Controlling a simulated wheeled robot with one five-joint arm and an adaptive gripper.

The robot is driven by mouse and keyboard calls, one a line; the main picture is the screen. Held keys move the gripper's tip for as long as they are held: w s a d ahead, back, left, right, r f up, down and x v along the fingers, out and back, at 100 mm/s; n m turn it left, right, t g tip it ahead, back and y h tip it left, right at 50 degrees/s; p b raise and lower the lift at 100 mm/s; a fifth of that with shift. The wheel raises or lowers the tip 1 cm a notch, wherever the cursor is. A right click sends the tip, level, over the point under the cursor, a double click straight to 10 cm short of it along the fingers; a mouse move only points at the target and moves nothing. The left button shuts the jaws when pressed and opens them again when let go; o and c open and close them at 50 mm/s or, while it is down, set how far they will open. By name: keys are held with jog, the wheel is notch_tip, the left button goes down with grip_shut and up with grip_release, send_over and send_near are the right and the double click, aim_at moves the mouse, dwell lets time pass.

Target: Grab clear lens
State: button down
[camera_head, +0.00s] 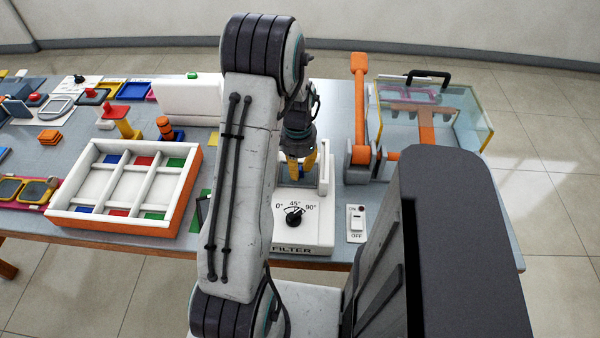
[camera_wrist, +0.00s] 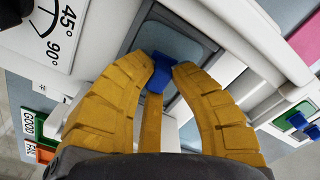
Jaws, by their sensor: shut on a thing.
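The lens pane (camera_wrist: 172,40) looks grey and see-through and lies in the white filter device. I cannot tell whether it is seated or lifted. In the head view my gripper (camera_head: 297,172) points down at the back part of the filter device (camera_head: 310,232), partly hidden by my arm. The lens is not visible there.
The filter device's dial (camera_head: 293,215) faces front. An orange-rimmed white tray (camera_head: 190,180) with coloured compartments stands left. An orange lever press (camera_head: 360,110) and a glass-walled box (camera_head: 470,115) stand right. A small on/off switch (camera_head: 356,220) sits beside the device.

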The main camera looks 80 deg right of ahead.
jog(key=shift+r, duration=0.1)
jog(key=shift+r+p, duration=1.3)
jog(key=shift+r, duration=0.55)
